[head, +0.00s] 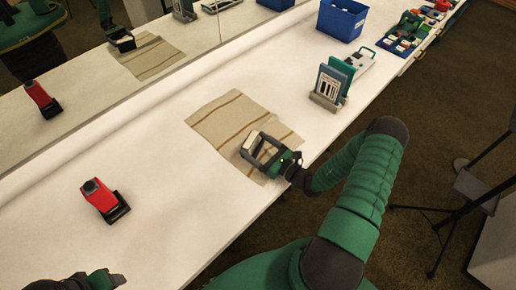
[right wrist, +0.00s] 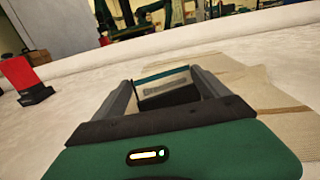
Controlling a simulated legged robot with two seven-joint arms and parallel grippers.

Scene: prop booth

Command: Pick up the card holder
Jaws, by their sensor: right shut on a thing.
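My right gripper (head: 262,152) is over the striped cloth, its fingers around a small dark object with a pale grey face, which I take to be the card holder (right wrist: 168,95). In the right wrist view it sits between the two grey fingers (right wrist: 160,97). In the head view the fingers partly hide it, and I cannot tell whether it touches the cloth. My left gripper (head: 112,281) shows only in part at the bottom left, and its jaws are unclear.
The beige striped cloth (head: 222,118) lies on the white table (head: 160,150). A red item with a black base (head: 100,196) stands at left. A grey rack with upright teal and white pieces (head: 328,88) and a blue bin (head: 341,20) stand further back. A mirror (head: 185,25) runs along the table's far-left side.

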